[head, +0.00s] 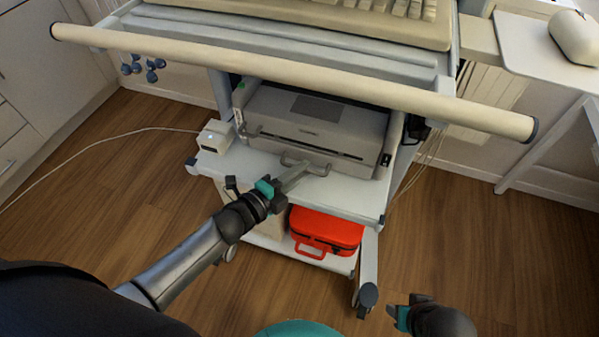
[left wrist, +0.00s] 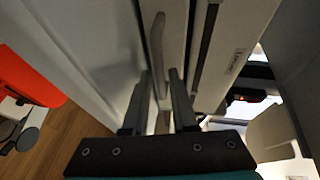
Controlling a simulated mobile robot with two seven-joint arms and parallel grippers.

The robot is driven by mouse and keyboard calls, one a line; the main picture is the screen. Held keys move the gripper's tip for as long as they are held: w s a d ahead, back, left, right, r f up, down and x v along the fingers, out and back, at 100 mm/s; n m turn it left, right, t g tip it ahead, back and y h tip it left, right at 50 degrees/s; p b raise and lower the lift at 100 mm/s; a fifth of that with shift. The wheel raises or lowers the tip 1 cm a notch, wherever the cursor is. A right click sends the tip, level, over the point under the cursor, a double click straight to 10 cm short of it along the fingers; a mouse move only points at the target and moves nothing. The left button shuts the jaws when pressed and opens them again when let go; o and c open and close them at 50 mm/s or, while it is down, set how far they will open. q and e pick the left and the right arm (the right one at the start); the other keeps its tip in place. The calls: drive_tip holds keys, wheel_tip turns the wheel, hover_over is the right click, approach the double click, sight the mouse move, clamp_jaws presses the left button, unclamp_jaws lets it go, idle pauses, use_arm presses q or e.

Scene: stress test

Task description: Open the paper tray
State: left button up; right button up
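The printer (head: 315,125) stands on the cart's white middle shelf. Its paper tray is the low front part, with a pale bar handle (head: 318,172) sticking out at its lower front. My left gripper (head: 296,170) reaches up to this handle from the front. In the left wrist view the handle (left wrist: 157,45) runs in between the two fingertips of my left gripper (left wrist: 161,75), which stand apart with gaps beside the bar. The tray looks shut against the printer body. My right gripper (head: 408,303) is low at the bottom right, empty, with its fingers apart.
A cream push bar (head: 290,75) crosses above the printer. A white box with a cable (head: 215,136) sits left of it. A red case (head: 325,230) lies on the bottom shelf. Wooden floor (head: 450,240) is free to the right; a white side table (head: 540,50) stands at upper right.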

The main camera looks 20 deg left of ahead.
use_arm(q)
clamp_jaws()
idle(1.4)
